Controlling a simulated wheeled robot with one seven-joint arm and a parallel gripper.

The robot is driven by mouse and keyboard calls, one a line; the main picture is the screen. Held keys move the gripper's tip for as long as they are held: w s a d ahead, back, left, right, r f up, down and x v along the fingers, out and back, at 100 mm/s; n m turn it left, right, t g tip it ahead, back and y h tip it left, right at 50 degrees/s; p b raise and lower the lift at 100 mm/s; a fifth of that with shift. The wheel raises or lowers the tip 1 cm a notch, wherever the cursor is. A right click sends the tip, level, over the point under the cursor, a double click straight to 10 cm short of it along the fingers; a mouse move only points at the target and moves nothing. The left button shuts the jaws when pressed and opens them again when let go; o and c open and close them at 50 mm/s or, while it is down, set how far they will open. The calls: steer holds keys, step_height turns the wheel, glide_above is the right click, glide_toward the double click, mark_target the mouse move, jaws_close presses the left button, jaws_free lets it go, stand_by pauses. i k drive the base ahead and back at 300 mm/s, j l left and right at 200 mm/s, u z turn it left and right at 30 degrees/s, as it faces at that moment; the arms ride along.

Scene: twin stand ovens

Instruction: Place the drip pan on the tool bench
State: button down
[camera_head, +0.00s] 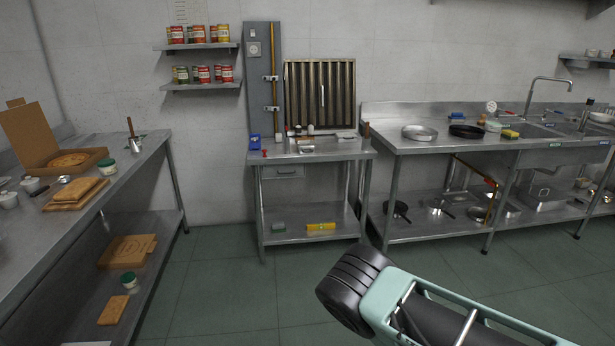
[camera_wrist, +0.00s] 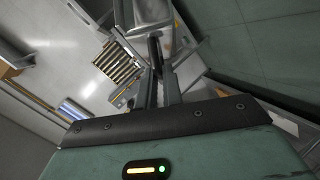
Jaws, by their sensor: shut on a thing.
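My gripper (camera_wrist: 160,88) shows in the wrist view. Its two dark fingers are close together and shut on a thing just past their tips. A pale metal piece with raised sides, which looks like the drip pan (camera_wrist: 155,12), shows beyond the fingertips at the top edge, partly cut off and hidden by the fingers. In the head view my gripper and the pan are out of frame. The tool bench (camera_head: 335,156) is the small steel table at the back wall, with a drawer and a lower shelf. My gripper is apart from it.
On the tool bench stand a blue box (camera_head: 254,142), a metal tin (camera_head: 306,147) and small tools at the back. A slatted filter (camera_head: 320,95) is on the wall behind. A sink counter (camera_head: 400,147) with pans adjoins at right. The floor (camera_head: 225,285) in front is clear.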

mark_target(337, 150)
steer(key=i+l+u, duration=0.1)
steer(key=i, duration=0.35)
steer(key=i+l+u, duration=0.1)
steer(key=i, duration=0.3)
steer(key=i+l+u, duration=0.1)
steer(key=i+l, duration=0.2)
steer(key=i, duration=0.15)
steer(key=i+l+u, duration=0.1)
steer(key=i+l, duration=0.15)
steer(key=i, duration=0.15)
steer(key=i+l, duration=0.15)
steer(key=l, duration=0.2)
steer(key=i+l+u, duration=0.15)
steer(key=l, duration=0.15)
steer(key=i+l, duration=0.15)
steer(key=l, duration=0.2)
steer(key=i+l+u, duration=0.1)
steer(key=l, duration=0.25)
steer(key=i+l, duration=0.15)
steer(key=l, duration=0.2)
steer(key=i+l+u, duration=0.15)
steer(key=l, duration=0.2)
